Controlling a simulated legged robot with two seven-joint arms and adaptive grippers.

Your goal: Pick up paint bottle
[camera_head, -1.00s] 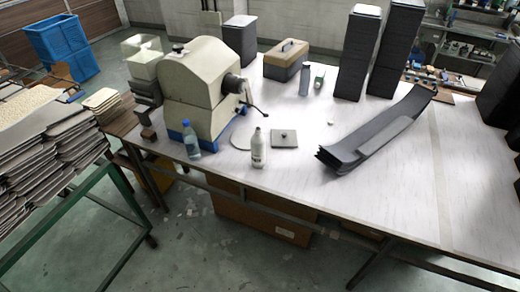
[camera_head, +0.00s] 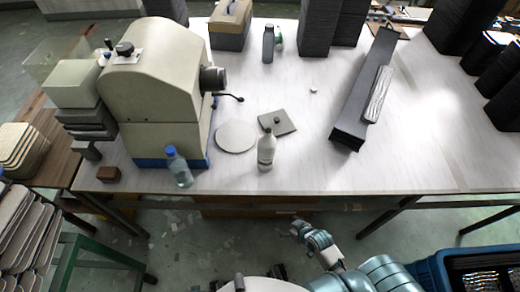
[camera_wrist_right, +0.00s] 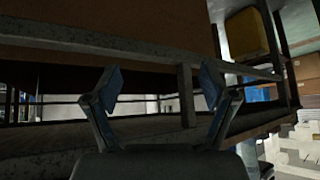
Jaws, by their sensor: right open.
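A white bottle (camera_head: 266,152), which looks like the paint bottle, stands upright near the front edge of the table in the head view. My right gripper (camera_head: 303,229) is low at the bottom middle of the head view, in front of the table and apart from the bottle. In the right wrist view my right gripper (camera_wrist_right: 160,85) is open, with nothing between its fingers. It faces the table's underside and frame, and no bottle shows there. My left gripper cannot be made out.
A clear blue-capped bottle (camera_head: 179,168) stands left of the white bottle, by a large beige machine (camera_head: 158,90). A round disc (camera_head: 237,136) and a small square plate (camera_head: 279,122) lie behind. A grey bottle (camera_head: 268,44) stands farther back.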

